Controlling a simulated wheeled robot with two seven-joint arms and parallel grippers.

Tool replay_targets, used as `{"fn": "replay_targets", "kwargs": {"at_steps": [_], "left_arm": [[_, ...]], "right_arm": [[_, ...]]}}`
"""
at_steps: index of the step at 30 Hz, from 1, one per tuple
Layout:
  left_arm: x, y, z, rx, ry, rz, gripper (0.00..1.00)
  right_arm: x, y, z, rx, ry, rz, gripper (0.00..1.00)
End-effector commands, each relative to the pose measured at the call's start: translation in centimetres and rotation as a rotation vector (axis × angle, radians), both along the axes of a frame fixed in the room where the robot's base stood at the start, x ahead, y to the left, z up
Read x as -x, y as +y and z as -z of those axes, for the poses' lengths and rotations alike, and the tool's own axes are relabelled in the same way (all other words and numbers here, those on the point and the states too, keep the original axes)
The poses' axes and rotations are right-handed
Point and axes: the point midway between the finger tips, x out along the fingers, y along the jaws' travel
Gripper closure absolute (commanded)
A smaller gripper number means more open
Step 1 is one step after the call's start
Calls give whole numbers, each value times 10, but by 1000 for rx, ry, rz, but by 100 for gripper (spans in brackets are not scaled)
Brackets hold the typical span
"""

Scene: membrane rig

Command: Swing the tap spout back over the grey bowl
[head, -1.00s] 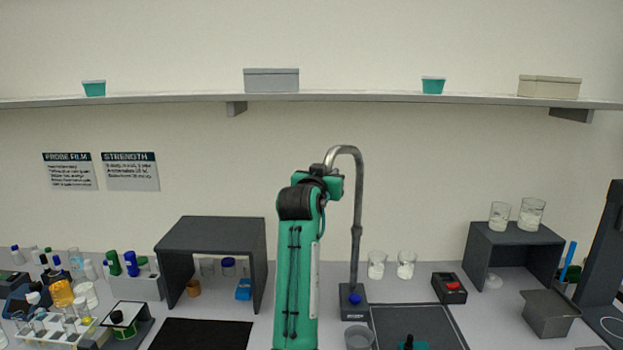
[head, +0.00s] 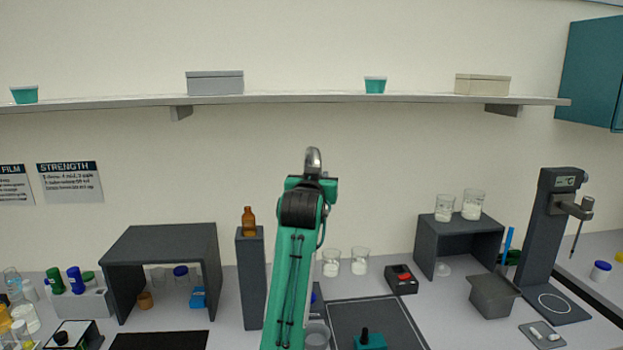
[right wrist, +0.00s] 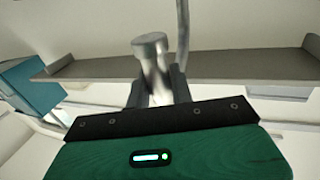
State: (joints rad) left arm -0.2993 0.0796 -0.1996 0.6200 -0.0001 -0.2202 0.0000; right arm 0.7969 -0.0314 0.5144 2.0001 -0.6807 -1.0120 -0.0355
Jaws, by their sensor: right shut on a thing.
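The tap spout (head: 313,158) is a grey metal bend; its top shows above my right arm in the head view and points roughly toward me. The rest of the tap is mostly hidden behind that arm. In the right wrist view, my right gripper (right wrist: 158,88) is shut on the spout (right wrist: 150,48), a grey cylinder between the dark fingers. A round grey bowl (head: 317,336) sits at the tap's foot, partly covered by my arm. I cannot tell whether the spout's outlet is over it. My left gripper is not in view.
A dark mat (head: 375,318) with a teal item (head: 370,340) lies right of the bowl. A dark pillar (head: 251,275) with a brown bottle (head: 248,222) stands left of my arm. Two glass beakers (head: 345,262) stand behind. A shelf (head: 330,101) runs above.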

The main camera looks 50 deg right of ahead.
Motion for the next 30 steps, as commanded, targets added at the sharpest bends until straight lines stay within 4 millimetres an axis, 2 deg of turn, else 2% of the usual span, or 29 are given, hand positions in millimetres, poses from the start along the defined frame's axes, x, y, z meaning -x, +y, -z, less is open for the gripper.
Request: {"fn": "replay_targets", "kwargs": {"at_steps": [10, 11, 13, 14, 23, 26, 30], "left_arm": [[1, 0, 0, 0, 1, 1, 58], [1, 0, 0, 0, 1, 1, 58], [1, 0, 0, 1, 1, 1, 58], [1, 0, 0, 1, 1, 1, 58], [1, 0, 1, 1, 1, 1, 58], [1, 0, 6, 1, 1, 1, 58], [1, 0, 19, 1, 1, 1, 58]], "right_arm": [[1, -1, 0, -2, -1, 2, 100], [1, -1, 0, -2, -1, 2, 74], [1, -1, 0, -2, -1, 2, 60], [1, -1, 0, -2, -1, 2, 58], [1, 1, 1, -1, -1, 0, 58], [5, 8, 2, 0, -1, 0, 58], [19, 29, 5, -1, -4, -2, 58]]}}
